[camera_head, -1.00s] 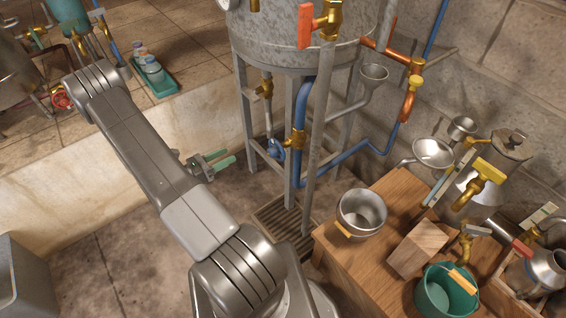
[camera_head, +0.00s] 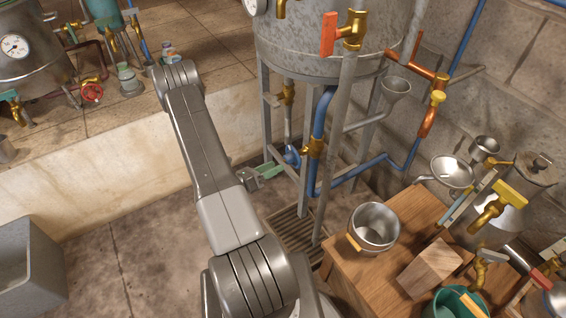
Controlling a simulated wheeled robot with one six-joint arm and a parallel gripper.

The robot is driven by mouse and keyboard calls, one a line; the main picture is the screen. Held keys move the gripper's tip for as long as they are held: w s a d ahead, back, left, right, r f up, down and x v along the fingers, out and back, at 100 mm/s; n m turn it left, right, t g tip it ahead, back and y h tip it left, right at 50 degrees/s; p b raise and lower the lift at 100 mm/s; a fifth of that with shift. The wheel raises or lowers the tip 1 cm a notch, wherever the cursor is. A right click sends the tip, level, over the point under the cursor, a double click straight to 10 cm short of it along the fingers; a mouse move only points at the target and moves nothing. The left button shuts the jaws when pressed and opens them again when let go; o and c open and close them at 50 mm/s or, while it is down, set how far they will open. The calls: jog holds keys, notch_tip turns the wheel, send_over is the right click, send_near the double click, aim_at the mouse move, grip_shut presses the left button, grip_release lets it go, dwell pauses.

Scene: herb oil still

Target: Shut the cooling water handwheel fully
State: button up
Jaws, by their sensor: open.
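A small blue handwheel (camera_head: 291,157) sits low among the legs of the grey metal tank (camera_head: 330,38), beside the blue pipe (camera_head: 317,133). A red handwheel (camera_head: 92,94) shows on the raised tiled floor at the upper left, by the steel still. No label shows which one is for cooling water. My gripper (camera_head: 267,172), with green fingers, is just left of and slightly below the blue handwheel in the picture. It is open and holds nothing that I can see. My forearm partly hides it, and I cannot tell whether it touches the wheel.
The tank's legs (camera_head: 268,110) stand around the blue handwheel. A floor grate (camera_head: 290,228) lies below. A wooden bench (camera_head: 345,272) with a steel pot (camera_head: 374,228) and a wooden block (camera_head: 430,268) is at the right. A grey bin (camera_head: 28,265) stands at lower left. The floor between is clear.

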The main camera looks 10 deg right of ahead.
aim_at(286, 162)
jog(key=shift+x, duration=2.4)
jog(key=c, duration=1)
